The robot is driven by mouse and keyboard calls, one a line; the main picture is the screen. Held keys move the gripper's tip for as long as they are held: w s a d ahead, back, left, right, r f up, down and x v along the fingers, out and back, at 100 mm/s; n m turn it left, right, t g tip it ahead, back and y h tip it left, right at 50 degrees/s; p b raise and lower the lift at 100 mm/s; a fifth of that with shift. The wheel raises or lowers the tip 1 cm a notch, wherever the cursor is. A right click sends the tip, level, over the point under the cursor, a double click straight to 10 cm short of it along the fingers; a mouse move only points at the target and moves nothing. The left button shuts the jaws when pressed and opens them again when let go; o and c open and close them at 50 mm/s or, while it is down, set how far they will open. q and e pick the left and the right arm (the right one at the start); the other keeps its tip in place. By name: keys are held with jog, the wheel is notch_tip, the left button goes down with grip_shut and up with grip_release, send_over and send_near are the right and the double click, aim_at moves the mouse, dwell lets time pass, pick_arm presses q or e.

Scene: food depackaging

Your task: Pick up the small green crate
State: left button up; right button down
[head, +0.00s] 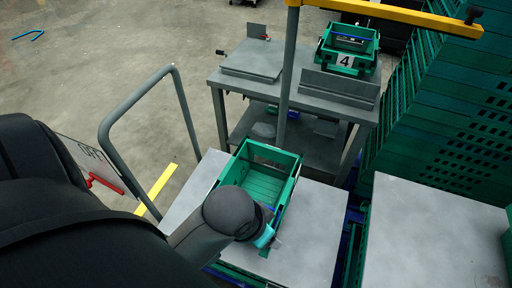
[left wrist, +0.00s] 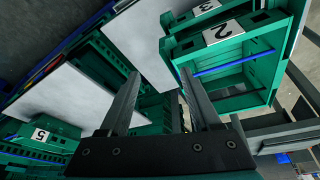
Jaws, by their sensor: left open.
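A small open green crate (head: 265,185) sits on the grey tabletop in the middle of the head view, and its inside looks empty. My left arm reaches over its near end, and the dark wrist hides part of the near rim. My left gripper shows in the left wrist view (left wrist: 161,74) with its two dark fingers apart and nothing between them. An open green crate labelled 2 (left wrist: 222,32), with a blue bar across it, lies to the right of the fingers; I cannot tell for sure if it is the same crate. My right gripper is not in view.
A green crate labelled 4 (head: 345,60) stands on the grey workbench (head: 318,112) behind. A grey post with a yellow beam (head: 395,12) rises behind the crate. A bare grey top (head: 430,235) lies at right, beside stacked green crates (head: 455,100). A grey rail (head: 130,110) stands at left.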

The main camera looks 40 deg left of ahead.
pick_arm(q)
jog(key=w+d+h, duration=0.1)
jog(key=w+d, duration=0.3)
jog(key=w, duration=0.1)
notch_tip(320, 180, up, 5)
jog(key=n+g+y, duration=0.2)
jog(key=n+g, duration=0.2)
send_over(286, 190)
notch_tip(286, 190, down, 10)
jog(key=b, duration=0.4)
jog(key=shift+s+r, duration=0.1)
jog(key=shift+s, duration=0.05)
notch_tip(286, 190, down, 4)
jog(key=shift+r+b, duration=0.25)
jog(key=shift+b, duration=0.7)
jog(key=shift+f, duration=0.5)
jog(key=shift+w, duration=0.2)
jog(key=shift+r, duration=0.1)
jog(key=c, duration=0.8)
grip_shut()
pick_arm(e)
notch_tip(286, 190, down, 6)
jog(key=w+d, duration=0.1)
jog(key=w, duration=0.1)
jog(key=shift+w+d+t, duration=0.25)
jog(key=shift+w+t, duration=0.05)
